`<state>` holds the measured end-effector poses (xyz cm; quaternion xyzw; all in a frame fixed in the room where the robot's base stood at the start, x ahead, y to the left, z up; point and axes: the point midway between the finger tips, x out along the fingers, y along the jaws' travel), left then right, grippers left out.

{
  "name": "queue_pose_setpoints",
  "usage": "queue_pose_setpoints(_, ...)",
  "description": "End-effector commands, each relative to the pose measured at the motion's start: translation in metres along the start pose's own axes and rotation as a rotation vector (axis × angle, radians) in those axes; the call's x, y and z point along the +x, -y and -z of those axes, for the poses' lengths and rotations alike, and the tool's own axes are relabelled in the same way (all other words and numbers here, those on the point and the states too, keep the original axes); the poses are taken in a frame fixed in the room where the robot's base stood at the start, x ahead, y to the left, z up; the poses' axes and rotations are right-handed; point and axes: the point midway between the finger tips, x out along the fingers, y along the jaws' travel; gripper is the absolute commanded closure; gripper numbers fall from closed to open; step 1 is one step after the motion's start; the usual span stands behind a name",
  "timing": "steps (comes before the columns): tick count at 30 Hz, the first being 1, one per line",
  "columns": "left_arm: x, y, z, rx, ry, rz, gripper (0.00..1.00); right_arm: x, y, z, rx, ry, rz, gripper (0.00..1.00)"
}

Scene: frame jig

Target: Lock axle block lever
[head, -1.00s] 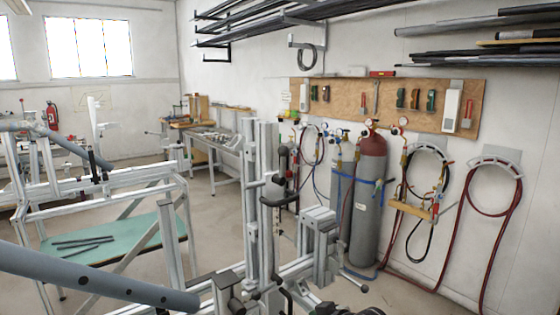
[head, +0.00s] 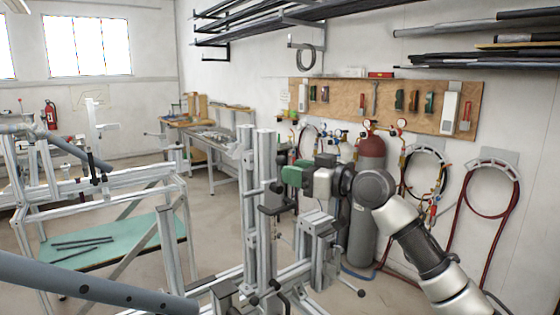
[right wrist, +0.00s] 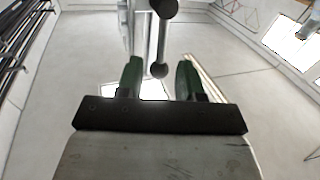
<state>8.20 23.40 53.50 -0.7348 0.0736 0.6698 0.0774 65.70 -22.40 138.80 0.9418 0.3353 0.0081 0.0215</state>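The jig's upright aluminium post (head: 265,150) stands at the middle of the head view, with black clamp parts (head: 272,210) on its right side. My right gripper (head: 283,178) has green fingers and is close to the right side of this post, hiding part of the fittings there. In the right wrist view my right gripper (right wrist: 159,78) is open. A metal lever rod (right wrist: 161,40) with dark ball ends shows there; its lower ball (right wrist: 158,70) appears between the fingertips in the picture. I cannot tell whether it touches them. My left gripper is not in view.
A grey-blue tube (head: 90,285) crosses the lower left. Horizontal jig rails and a stub post (head: 318,240) lie below my right arm. A gas cylinder (head: 365,220) and hanging hoses (head: 487,190) stand by the right wall. Another frame with a green shelf (head: 115,240) is at left.

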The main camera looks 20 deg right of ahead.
Motion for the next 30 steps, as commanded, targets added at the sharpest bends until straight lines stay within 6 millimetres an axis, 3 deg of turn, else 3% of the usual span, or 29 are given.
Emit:
queue_pose_setpoints(7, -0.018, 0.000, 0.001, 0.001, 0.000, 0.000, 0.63, 0.036, 0.000, 0.002, 0.002, 0.001, 0.000, 0.63)
queue_pose_setpoints(19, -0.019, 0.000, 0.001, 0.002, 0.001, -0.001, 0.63, 0.044, 0.000, -0.001, -0.001, 0.001, -0.001, 0.63)
queue_pose_setpoints(26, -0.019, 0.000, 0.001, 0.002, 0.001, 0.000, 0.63, 0.044, 0.000, -0.001, 0.000, 0.001, -0.001, 0.97)
queue_pose_setpoints(30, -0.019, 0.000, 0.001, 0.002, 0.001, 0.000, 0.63, 0.044, 0.000, -0.001, 0.000, 0.002, -0.001, 1.00)
